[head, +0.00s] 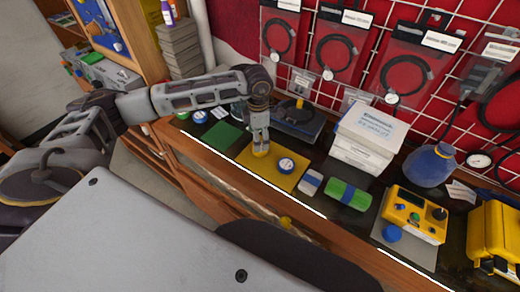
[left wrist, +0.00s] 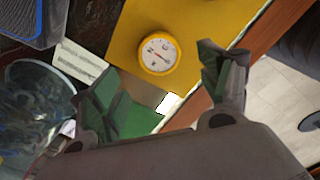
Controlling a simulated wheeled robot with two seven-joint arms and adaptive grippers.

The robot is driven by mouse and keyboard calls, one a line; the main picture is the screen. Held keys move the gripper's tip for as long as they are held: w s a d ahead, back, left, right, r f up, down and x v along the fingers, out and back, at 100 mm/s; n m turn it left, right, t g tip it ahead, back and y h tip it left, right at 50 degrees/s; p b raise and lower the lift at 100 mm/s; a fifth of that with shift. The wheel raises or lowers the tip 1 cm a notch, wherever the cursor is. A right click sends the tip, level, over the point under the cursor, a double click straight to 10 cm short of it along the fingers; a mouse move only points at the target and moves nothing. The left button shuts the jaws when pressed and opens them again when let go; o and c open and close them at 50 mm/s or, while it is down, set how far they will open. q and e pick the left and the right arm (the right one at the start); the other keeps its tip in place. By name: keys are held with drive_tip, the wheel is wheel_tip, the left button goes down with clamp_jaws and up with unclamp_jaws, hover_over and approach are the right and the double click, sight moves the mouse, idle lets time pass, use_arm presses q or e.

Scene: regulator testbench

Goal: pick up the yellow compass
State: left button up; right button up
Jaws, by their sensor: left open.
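The yellow compass (left wrist: 158,52) has a round yellow rim and a white dial. It lies on a yellow mat (left wrist: 122,30). In the left wrist view it appears beyond and roughly between the fingertips of my open, empty left gripper (left wrist: 164,75). In the head view the left gripper (head: 260,137) points down over the yellow mat (head: 278,182). The yellow compass (head: 260,151) shows just below its fingers, mostly covered by them. I cannot tell how much height separates them. My right gripper is not identifiable in these views.
A blue-and-white round item (head: 286,166) lies on the mat beside the gripper. White boxes (head: 365,140) and a yellow meter (head: 412,212) stand farther right. A glass bowl (left wrist: 35,105) is near the left finger.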

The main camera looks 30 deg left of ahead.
use_arm(q)
drive_tip(key=shift+f, duration=0.1)
drive_tip(key=shift+w+d+f+p, duration=0.15)
drive_tip(key=shift+f+p, duration=0.55)
drive_tip(key=shift+f, duration=1.8)
drive_tip(key=c, duration=1.1)
